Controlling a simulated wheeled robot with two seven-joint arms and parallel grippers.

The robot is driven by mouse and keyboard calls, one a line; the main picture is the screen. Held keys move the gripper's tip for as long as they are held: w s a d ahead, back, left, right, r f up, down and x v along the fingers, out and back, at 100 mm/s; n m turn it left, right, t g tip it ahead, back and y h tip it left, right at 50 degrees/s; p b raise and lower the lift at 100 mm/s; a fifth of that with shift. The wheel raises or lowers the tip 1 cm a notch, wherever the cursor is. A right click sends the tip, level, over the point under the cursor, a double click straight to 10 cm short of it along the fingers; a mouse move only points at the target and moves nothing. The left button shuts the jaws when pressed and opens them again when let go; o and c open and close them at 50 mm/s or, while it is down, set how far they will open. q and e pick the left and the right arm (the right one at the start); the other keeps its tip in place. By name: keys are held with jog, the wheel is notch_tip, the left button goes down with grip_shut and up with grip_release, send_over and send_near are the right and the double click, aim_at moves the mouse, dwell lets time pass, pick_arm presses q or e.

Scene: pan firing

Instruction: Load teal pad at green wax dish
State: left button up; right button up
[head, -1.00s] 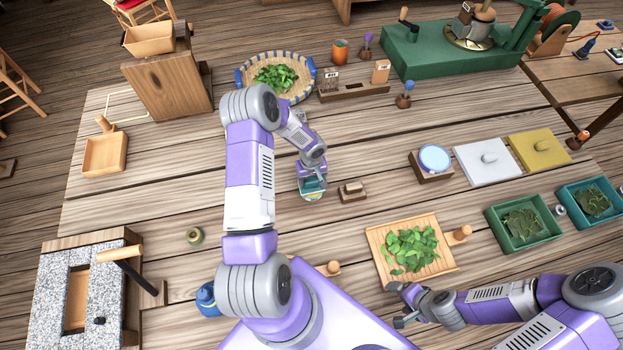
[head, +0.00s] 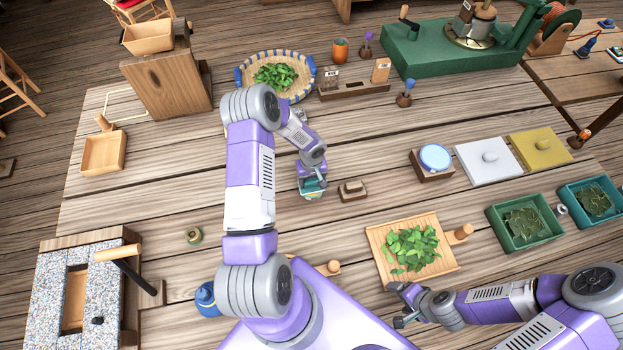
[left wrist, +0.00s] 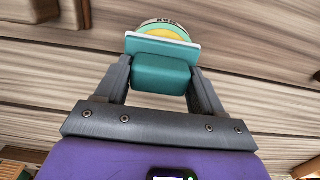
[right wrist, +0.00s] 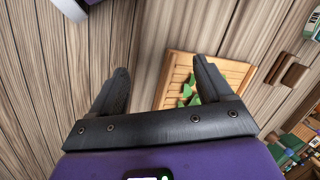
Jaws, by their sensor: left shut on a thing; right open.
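My left gripper (head: 312,183) is shut on the teal pad (left wrist: 160,75), a teal block with a flat, pale-edged plate on its far side. A round dish (left wrist: 168,25) with yellow inside and dark lettering on its rim shows just beyond the plate in the left wrist view. In the head view the dish (head: 312,196) is mostly hidden under the pad and gripper. I cannot tell whether the pad touches the wax. My right gripper (head: 397,305) is open and empty beside the wooden leaf tray (head: 455,262).
A small wooden block (head: 352,190) stands right of the dish, and a blue disc (head: 434,157) on a wooden base further right. White (head: 475,165) and yellow (head: 525,155) handled slabs lie beyond. A small olive ring-shaped item (head: 194,236) lies left, with clear tabletop around it.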

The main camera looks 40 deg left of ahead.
aim_at(311, 180)
pick_arm(q)
jog(key=shift+s+f+b, duration=0.1)
jog(key=shift+b, duration=0.3)
pick_arm(e)
jog(key=shift+f, duration=0.4)
dwell(0.9)
pick_arm(q)
jog(key=shift+r+p, duration=0.4)
jog(key=shift+r, duration=0.25)
pick_arm(e)
jog(key=shift+r, duration=0.4)
pick_arm(q)
jog(key=shift+r+p, duration=1.4)
jog(key=shift+r, duration=1.55)
pick_arm(e)
notch_tip(311, 180, up, 3)
jog(key=shift+f, duration=0.1)
pick_arm(q)
jog(key=shift+f, duration=0.1)
pick_arm(e)
jog(key=shift+s, duration=0.1)
